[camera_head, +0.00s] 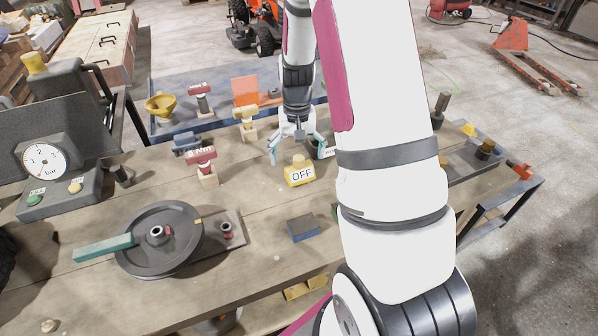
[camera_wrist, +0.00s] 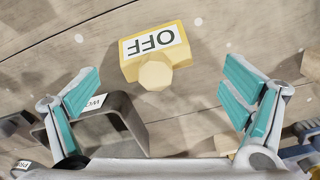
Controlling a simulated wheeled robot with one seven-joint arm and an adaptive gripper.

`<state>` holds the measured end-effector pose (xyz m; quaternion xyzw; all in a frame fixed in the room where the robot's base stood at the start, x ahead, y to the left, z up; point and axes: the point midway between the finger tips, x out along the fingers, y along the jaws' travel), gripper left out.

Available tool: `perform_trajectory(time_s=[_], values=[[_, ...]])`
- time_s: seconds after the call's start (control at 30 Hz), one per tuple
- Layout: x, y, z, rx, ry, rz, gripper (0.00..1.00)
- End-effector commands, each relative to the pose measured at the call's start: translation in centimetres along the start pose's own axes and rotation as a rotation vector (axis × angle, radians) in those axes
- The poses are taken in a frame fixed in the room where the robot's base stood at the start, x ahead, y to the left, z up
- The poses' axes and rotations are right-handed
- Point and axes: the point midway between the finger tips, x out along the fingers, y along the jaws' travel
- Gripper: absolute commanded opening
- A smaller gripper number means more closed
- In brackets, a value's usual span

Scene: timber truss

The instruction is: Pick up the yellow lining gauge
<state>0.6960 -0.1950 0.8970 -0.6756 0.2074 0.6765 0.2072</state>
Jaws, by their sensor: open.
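A yellow block with a white OFF label and a faceted knob (camera_head: 299,174) sits on the wooden bench, and I take it as the yellow lining gauge, though no marking confirms this. In the wrist view the yellow gauge (camera_wrist: 157,56) lies at the top centre, its label upside down. My gripper (camera_head: 297,154) is just behind and above it in the head view. In the wrist view my gripper (camera_wrist: 160,72) has its teal fingers spread wide on either side of the knob, with nothing between them that it holds.
A dark, hollow holder (camera_wrist: 112,108) with a partly hidden label stands close by the left finger in the wrist view. A dark blue-grey block (camera_head: 303,228) and a black wheel (camera_head: 160,245) lie nearer on the bench. A yellow funnel (camera_head: 160,105) stands farther back.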

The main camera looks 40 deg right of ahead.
Motion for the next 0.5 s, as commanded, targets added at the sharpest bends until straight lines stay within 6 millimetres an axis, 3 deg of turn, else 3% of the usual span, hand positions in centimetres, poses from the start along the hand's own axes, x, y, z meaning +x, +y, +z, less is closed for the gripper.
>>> perform_trajectory(time_s=[0.17, 0.5], values=[[1.0, 0.1, 0.0, 0.0, 0.0, 0.0, 0.93], [5.3, 0.5, 0.0, 0.0, -0.001, 0.0, 0.93]])
